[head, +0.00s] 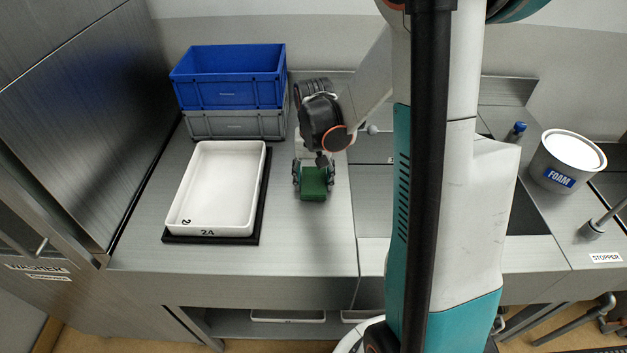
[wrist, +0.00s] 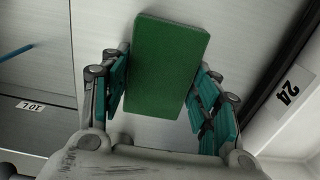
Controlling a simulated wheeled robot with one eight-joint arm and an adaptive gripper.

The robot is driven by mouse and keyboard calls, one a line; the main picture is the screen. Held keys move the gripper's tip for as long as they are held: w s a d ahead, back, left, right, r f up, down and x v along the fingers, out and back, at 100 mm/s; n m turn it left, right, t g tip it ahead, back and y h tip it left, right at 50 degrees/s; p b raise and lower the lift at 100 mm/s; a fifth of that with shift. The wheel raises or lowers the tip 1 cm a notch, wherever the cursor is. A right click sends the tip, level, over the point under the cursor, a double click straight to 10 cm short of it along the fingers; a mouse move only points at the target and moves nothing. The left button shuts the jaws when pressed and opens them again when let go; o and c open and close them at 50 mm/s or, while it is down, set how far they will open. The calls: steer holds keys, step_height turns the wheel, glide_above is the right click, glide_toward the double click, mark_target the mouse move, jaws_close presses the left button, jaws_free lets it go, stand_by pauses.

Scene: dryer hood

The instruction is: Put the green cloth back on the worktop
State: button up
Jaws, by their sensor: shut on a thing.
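The green cloth (head: 314,184) is a folded, block-like green piece over the grey metal worktop (head: 312,240), to the right of the white tray. In the wrist view the green cloth (wrist: 166,70) sits between the two teal finger pads of my gripper (wrist: 163,95). My gripper (head: 313,178) is shut on the cloth and points down at the worktop. I cannot tell whether the cloth touches the worktop or hangs just above it.
A white tray (head: 218,184) marked 2A stands on a black mat (head: 250,238) left of the cloth. A blue crate (head: 230,80) rests on a grey crate (head: 235,124) behind. A FOAM tub (head: 567,160) stands far right. Worktop in front of the cloth is clear.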

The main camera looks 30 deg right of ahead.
mark_target(314, 179)
steer(key=shift+f, duration=0.15)
steer(key=o, duration=1.2)
step_height(314, 179, up, 12)
steer(key=p, duration=0.4)
steer(key=shift+r, duration=0.2)
